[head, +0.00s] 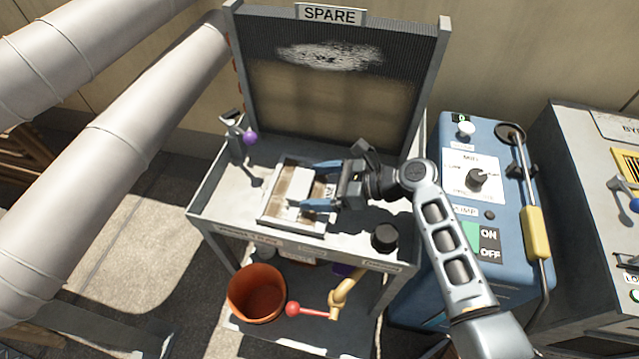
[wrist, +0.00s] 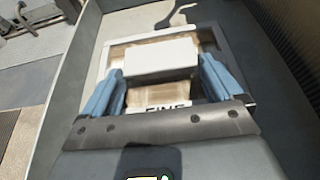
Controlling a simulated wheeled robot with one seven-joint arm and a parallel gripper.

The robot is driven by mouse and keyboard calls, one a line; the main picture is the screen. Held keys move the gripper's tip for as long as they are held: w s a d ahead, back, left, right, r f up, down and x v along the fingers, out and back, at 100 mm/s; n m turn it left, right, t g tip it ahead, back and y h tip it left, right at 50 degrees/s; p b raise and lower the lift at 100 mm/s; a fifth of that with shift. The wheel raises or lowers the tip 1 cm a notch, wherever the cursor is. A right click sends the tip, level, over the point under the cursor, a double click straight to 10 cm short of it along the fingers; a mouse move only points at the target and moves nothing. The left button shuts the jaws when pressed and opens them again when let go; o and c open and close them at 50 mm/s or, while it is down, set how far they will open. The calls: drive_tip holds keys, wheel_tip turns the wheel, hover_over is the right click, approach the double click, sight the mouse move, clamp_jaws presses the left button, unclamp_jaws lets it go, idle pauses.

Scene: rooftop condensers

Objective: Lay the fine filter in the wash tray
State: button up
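The fine filter (wrist: 155,94) is a pale tan panel with a white block across it and a partly hidden label reading "FINE". In the head view the filter (head: 283,184) lies inside a shallow light-rimmed frame on the grey bench. My gripper (head: 316,186) reaches in from the right, low over it, with its blue fingers wide apart. In the wrist view my gripper (wrist: 160,80) has one finger at each end of the white block. Whether the fingers press on the block cannot be told. No separate wash tray can be clearly made out; the bench-edge lettering is unclear.
A "SPARE" coil panel (head: 330,90) stands behind the bench (head: 215,205). A purple-knobbed fixture (head: 240,140) is at left and a black knob (head: 385,237) at front right. An orange bucket (head: 257,292) and red-handled valve (head: 310,309) are below. A blue pump cabinet (head: 500,235) stands right.

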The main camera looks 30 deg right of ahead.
drive_tip(key=shift+o, duration=0.6)
drive_tip(key=shift+r, duration=0.1)
drive_tip(key=shift+s+d+r, duration=0.15)
drive_tip(key=p+v, duration=0.1)
drive_tip(key=v, duration=1)
drive_tip(key=shift+s+d+r, duration=0.1)
drive_tip(key=shift+s+d, duration=0.1)
idle(0.5)
